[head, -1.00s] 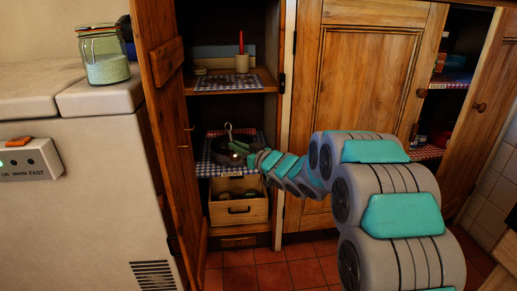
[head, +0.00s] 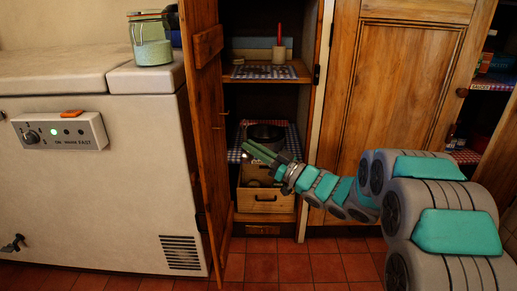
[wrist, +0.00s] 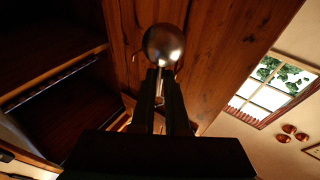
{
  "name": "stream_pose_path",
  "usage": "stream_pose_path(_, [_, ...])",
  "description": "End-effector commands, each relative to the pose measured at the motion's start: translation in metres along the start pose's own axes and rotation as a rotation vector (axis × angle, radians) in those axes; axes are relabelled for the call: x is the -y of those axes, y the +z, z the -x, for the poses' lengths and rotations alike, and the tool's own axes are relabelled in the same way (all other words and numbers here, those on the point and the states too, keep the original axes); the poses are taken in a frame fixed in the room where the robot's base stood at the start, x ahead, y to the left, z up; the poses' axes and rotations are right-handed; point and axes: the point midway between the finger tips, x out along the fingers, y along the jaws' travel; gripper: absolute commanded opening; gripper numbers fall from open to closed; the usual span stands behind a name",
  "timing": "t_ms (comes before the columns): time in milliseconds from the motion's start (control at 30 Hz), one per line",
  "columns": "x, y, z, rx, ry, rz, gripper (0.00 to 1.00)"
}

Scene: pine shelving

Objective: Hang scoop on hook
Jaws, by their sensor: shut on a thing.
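My gripper (head: 256,150) is in front of the open left cupboard, near the inner face of its open door (head: 207,130). In the wrist view my gripper (wrist: 160,85) is shut on the scoop (wrist: 163,45), whose round shiny metal bowl stands out beyond the fingertips. The scoop hardly shows in the head view. A small brass-coloured piece (head: 222,113) on the door may be the hook. A thin curved piece (wrist: 134,56) left of the scoop in the wrist view may be the same; I cannot tell for sure.
A dark pan (head: 265,133) stands on the middle shelf, above a wooden drawer box (head: 265,206). A red candle in a holder (head: 279,53) stands on the upper shelf. A white chest freezer (head: 100,190) with a glass jar (head: 152,45) is left of the door.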

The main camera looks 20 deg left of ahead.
Motion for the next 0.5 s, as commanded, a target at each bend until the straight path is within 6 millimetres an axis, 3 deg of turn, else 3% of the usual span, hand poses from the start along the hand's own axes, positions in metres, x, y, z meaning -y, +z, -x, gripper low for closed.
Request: stream_pose_path(500, [0.015, 0.009, -0.023, -0.002, -0.001, -0.001, 0.00])
